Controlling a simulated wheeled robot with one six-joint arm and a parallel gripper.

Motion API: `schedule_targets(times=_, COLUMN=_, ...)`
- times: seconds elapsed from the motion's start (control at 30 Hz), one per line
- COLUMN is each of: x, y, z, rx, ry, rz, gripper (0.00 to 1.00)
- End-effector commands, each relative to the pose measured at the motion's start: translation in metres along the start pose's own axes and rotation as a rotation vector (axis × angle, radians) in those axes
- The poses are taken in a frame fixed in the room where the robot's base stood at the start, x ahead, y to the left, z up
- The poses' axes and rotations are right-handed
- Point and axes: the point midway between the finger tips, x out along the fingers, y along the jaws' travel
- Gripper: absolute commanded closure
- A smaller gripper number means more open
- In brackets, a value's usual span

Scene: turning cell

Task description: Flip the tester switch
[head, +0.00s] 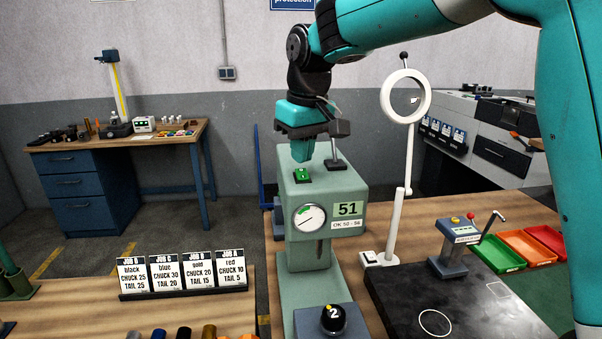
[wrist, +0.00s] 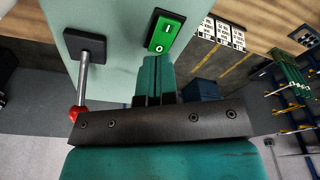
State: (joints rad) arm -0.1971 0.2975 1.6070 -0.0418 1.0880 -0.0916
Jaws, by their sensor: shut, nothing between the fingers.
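The tester is a grey-green column (head: 290,252) with a round dial (head: 309,218) and a display (head: 348,209) reading 51, labelled OK 50 - 56. Its green rocker switch (head: 302,174) is on the top face; in the wrist view the switch (wrist: 165,32) shows I and O marks. Which side is pressed in, I cannot tell. My gripper (head: 302,159) is shut and empty, pointing down just above the switch. In the wrist view my shut fingertips (wrist: 155,60) lie close to the O end. Whether they touch it is unclear.
A lever (wrist: 83,72) with a red knob stands on the tester top beside my gripper. A white magnifier stand (head: 399,190) rises to the right.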

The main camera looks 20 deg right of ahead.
Motion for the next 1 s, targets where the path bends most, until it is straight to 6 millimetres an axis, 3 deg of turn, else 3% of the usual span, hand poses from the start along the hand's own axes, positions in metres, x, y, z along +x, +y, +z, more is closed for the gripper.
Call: schedule_targets(times=1.0, x=0.016, y=0.0, z=0.002, rx=0.0, ry=0.0, rz=0.0, gripper=1.0)
